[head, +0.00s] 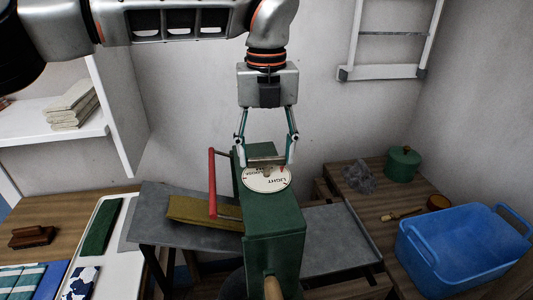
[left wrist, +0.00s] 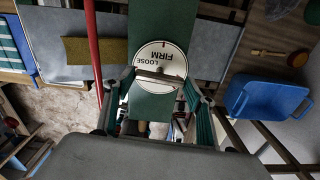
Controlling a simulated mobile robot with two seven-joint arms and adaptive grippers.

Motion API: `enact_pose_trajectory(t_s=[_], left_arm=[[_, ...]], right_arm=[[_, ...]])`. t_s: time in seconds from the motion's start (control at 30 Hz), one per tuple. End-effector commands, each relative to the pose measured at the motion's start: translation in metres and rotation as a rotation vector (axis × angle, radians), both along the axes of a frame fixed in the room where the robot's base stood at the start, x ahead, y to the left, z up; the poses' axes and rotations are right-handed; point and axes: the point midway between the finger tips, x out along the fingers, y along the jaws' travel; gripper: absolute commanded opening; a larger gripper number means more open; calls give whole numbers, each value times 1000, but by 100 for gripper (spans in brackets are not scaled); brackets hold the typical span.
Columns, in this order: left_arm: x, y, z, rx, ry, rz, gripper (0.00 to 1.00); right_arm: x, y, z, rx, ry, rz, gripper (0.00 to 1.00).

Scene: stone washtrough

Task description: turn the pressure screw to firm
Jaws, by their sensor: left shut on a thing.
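The pressure screw's pale round dial (head: 267,183) sits on top of the green mangle body (head: 275,222). Its crossbar (left wrist: 160,77) lies across the dial, below the words FIRM and LOOSE in the left wrist view. LIGHT shows on the dial's near side in the head view. I cannot tell exactly which mark the screw points to. My left gripper (head: 267,157) reaches down from above and is shut on the crossbar, one finger at each end. My right gripper is not in view.
A red lever (head: 212,183) stands close left of the mangle. An olive cloth (head: 204,211) lies on the grey board. A blue tub (head: 460,250), a green pot (head: 403,164) and a brush (head: 402,214) are at right. Shelves with folded cloths (head: 72,104) stand left.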

Motion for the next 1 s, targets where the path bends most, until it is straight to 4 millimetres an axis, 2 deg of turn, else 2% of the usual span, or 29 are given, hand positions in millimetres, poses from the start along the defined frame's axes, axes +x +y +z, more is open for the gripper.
enact_pose_trajectory(t_s=[1.0], left_arm=[[0, 0, -2, 2, 1, 965, 34]], right_arm=[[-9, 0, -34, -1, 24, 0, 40]])
